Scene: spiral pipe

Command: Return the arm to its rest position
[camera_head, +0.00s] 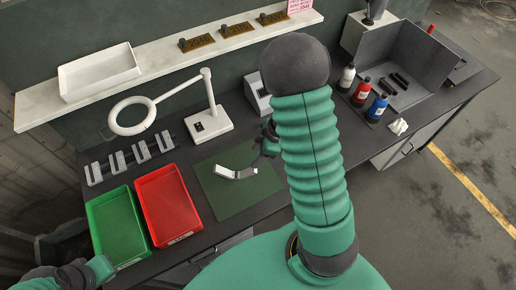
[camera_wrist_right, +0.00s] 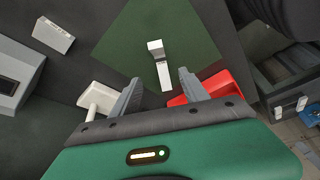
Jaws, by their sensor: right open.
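My right arm (camera_head: 315,150) rises through the middle of the head view and hides part of the bench. My right gripper (camera_wrist_right: 161,76) is open in the right wrist view, its two grey fingers apart. A pale angled piece (camera_wrist_right: 155,48) lies on the green mat (camera_wrist_right: 190,30), seen between and beyond the fingers. The pale piece also shows on the mat in the head view (camera_head: 224,171), close to my right wrist. I cannot tell whether the fingers touch it. Part of my left arm shows at the bottom left, but its gripper is not visible.
A green tray (camera_head: 118,228) and a red tray (camera_head: 168,205) stand left of the mat. A white ring lamp (camera_head: 207,125) and a grey slotted rack (camera_head: 130,158) stand behind. Bottles (camera_head: 361,92) and a grey open box (camera_head: 420,55) are at right.

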